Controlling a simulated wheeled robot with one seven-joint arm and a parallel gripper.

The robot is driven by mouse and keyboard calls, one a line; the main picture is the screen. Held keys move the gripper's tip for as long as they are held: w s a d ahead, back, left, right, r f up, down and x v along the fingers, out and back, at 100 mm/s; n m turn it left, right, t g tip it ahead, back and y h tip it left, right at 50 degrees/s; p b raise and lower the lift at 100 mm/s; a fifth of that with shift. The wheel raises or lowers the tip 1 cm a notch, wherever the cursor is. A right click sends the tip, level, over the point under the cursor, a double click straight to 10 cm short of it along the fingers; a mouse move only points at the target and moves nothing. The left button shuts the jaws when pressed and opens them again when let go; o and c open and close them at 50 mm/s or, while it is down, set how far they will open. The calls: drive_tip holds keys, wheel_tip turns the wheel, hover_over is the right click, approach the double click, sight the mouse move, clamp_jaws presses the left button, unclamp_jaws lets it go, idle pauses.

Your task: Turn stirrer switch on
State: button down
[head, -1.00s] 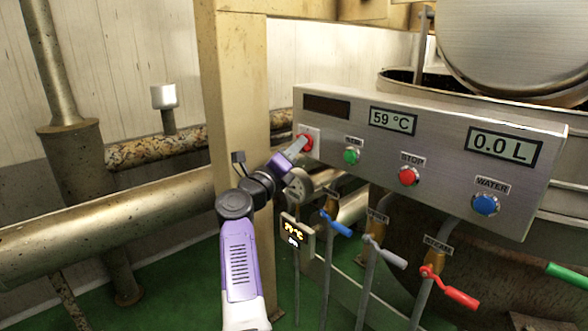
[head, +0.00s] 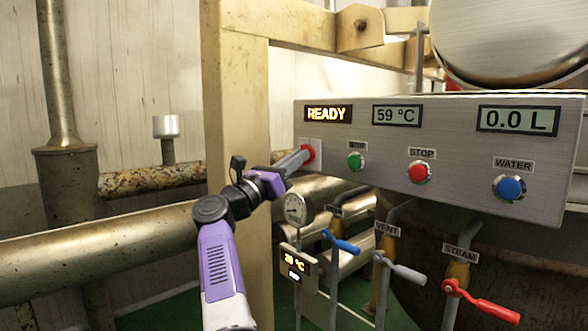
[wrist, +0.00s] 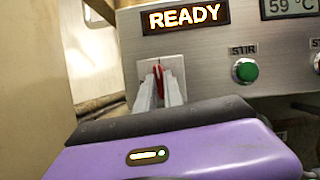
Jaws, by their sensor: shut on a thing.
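The steel control panel (head: 450,205) carries a red switch (head: 309,152) on a pale square plate at its left end. The red switch also shows between my fingertips in the wrist view (wrist: 158,71). My gripper (head: 301,157) is shut on this red switch, one finger on each side, and partly hides it. The display (head: 327,114) above it is lit and reads READY. To the right is a green button (head: 356,162), labelled STIR in the wrist view (wrist: 245,71); my gripper is apart from it.
A red STOP button (head: 420,172) and a blue WATER button (head: 508,187) lie further right. Below the panel are a gauge (head: 296,208), and blue, grey and red valve handles (head: 482,301). A beige post (head: 238,100) stands close behind my arm.

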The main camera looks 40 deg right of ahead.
drive_tip(key=shift+w+f+m, duration=0.15)
drive_tip(key=shift+w+m, duration=0.05)
drive_tip(key=shift+m, duration=0.5)
drive_tip(key=shift+g, duration=0.4)
drive_tip(key=c, duration=1.5)
unclamp_jaws()
drive_tip(key=shift+o, duration=0.2)
drive_tip(key=shift+a, duration=0.1)
drive_tip(key=p+v, duration=0.2)
drive_tip(key=v, duration=0.6)
drive_tip(key=shift+a, duration=0.25)
